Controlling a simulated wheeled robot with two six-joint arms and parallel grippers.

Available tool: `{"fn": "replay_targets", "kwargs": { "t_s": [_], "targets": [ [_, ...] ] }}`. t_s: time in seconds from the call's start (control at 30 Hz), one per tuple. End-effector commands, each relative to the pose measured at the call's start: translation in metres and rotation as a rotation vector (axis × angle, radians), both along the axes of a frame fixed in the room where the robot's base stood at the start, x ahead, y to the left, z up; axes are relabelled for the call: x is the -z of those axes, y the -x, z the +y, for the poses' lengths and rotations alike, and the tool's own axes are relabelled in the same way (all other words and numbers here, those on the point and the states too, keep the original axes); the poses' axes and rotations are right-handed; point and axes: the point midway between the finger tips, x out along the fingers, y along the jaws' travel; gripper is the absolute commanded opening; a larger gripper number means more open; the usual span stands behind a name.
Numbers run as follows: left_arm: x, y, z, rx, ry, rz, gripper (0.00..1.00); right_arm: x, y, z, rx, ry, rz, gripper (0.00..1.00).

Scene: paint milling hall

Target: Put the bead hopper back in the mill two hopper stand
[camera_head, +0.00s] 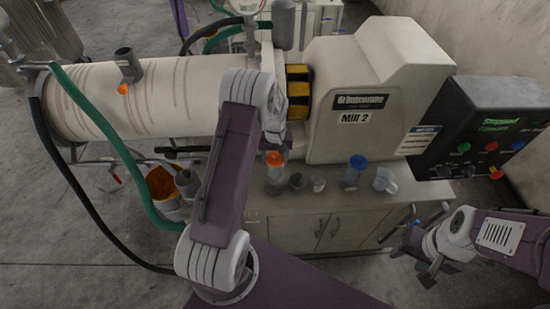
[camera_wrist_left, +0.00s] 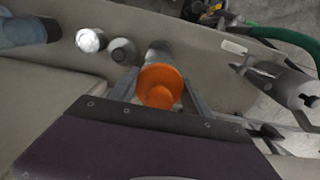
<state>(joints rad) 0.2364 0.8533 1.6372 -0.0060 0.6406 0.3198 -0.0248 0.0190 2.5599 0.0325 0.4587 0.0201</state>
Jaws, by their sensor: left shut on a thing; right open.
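An orange-topped container with a pale grey body (camera_head: 275,176), which I take for the bead hopper, is at the left of the row on the mill bench. Its round orange top (camera_wrist_left: 160,85) is between the two fingers of my left gripper (camera_wrist_left: 160,92) in the left wrist view. That gripper (camera_head: 274,150) is shut on it from above. I cannot tell whether its base touches the bench. My right gripper (camera_head: 428,262) is open and empty, low at the right, apart from the bench items. I cannot pick out the hopper stand with certainty.
Mill 2 (camera_head: 370,110) rises behind. A green hose (camera_head: 120,150) and an orange bucket (camera_head: 161,184) are at the left.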

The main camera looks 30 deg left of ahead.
Motion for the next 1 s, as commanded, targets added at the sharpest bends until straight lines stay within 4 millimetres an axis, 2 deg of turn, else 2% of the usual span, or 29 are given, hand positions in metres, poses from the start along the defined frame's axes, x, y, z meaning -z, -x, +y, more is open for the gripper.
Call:
{"fn": "replay_targets", "kwargs": {
  "t_s": [0.53,0.57,0.6,0.63,0.9,1.0],
  "targets": [
    [0.011,0.0,0.0,0.0,0.0,-0.002,0.0,0.008,0.0,0.0,0.0,0.0,0.0,0.48],
    [0.012,0.0,0.0,0.0,0.0,0.0,0.62,0.008,0.0,0.0,0.0,0.0,0.0,0.48],
    [0.012,0.0,0.0,0.0,0.0,0.0,0.73,0.008,0.0,0.0,0.0,0.0,0.0,0.48],
    [0.012,0.0,0.0,0.0,0.0,0.0,0.79,0.008,0.0,0.0,0.0,0.0,0.0,0.48],
    [0.011,0.0,0.0,0.0,0.0,0.0,0.79,0.008,0.0,0.0,0.0,0.0,0.0,0.48],
    [0.001,0.0,0.0,0.0,-0.001,-0.001,0.79,0.0,0.0,0.0,0.0,0.0,0.0,0.48]
  ]
}}
